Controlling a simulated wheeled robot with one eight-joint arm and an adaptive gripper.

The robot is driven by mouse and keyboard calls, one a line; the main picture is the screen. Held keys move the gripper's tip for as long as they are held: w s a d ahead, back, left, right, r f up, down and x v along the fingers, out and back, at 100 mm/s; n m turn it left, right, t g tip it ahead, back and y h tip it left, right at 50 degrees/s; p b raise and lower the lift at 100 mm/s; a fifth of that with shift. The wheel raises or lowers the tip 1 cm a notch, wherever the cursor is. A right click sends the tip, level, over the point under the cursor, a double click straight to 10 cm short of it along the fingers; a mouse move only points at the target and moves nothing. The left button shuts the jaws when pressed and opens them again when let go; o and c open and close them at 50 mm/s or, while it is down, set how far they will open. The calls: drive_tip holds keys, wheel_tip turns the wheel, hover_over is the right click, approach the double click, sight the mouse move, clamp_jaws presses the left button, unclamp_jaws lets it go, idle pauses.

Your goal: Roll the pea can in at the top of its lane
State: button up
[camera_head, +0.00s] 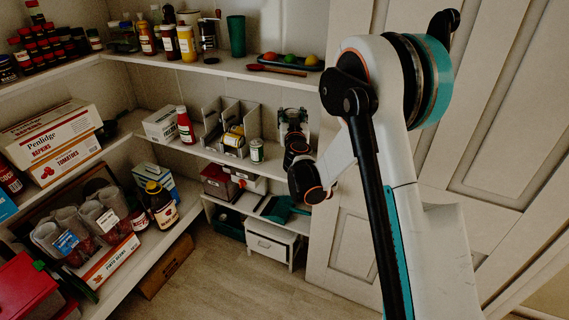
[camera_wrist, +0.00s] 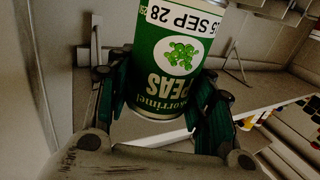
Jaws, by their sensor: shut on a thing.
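The pea can (camera_wrist: 178,52) fills the upper middle of the wrist view. It is green, with its name upside down, a picture of peas and a white date label. My gripper (camera_wrist: 160,92) is shut on it, one dark green finger on each side. In the head view my gripper (camera_head: 293,122) is right of a grey lane rack (camera_head: 211,121) on the middle shelf; I cannot make out the held can there. A yellow-labelled can (camera_head: 233,138) lies in the rack. The top of the pea can is cut off in the wrist view.
A small pale green-and-white can (camera_head: 257,150) stands on the shelf right of the rack. A red bottle (camera_head: 185,126) and a white box (camera_head: 161,125) stand left of it. Above, a dark tray (camera_head: 291,62) sits on the upper shelf. A panelled door (camera_head: 345,255) is at the right.

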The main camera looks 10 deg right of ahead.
drive_tip(key=w+f+m+h, duration=0.2)
drive_tip(key=w+h, duration=0.1)
drive_tip(key=w, duration=0.8)
drive_tip(key=shift+w+a+f+g+h, duration=0.35)
drive_tip(key=shift+w+g+h, duration=0.05)
wheel_tip(320, 180, down, 20)
drive_tip(key=b, duration=0.6)
drive_tip(key=shift+r+b, duration=0.2)
drive_tip(key=shift+b, duration=0.2)
drive_tip(key=shift+f, duration=0.1)
drive_tip(key=o, duration=1.3)
drive_tip(key=shift+f, duration=0.1)
